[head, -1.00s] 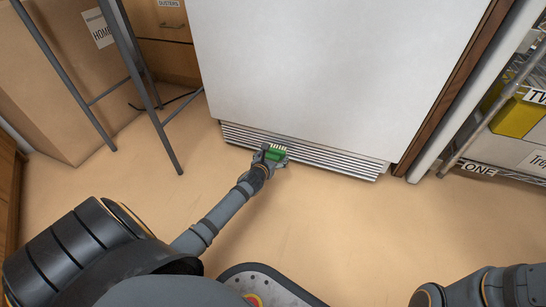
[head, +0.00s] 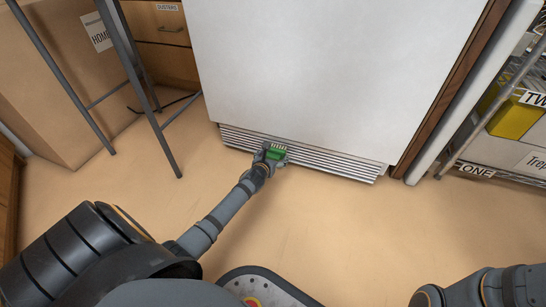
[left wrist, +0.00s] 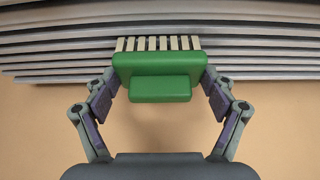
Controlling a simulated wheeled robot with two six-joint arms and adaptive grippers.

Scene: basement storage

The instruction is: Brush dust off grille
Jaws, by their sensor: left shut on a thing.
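The grille (head: 320,160) is a strip of pale horizontal slats low on the front of a large white appliance. It also fills the top of the left wrist view (left wrist: 262,62). My left gripper (head: 268,157) is shut on a green brush (left wrist: 152,75) with pale bristles. The brush (head: 275,154) is held at the grille, left of its middle. In the left wrist view the bristles overlap the slats; I cannot tell how firmly they touch. No dust is clear to see. My right arm shows at the lower right, but its gripper is out of view.
The white appliance (head: 310,70) stands above the grille. A metal-legged stool (head: 150,95) and a cardboard box (head: 50,90) stand at the left, near wooden drawers (head: 165,35). A wire shelf with labelled bins (head: 510,150) is at the right. The floor (head: 330,220) before the grille is clear.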

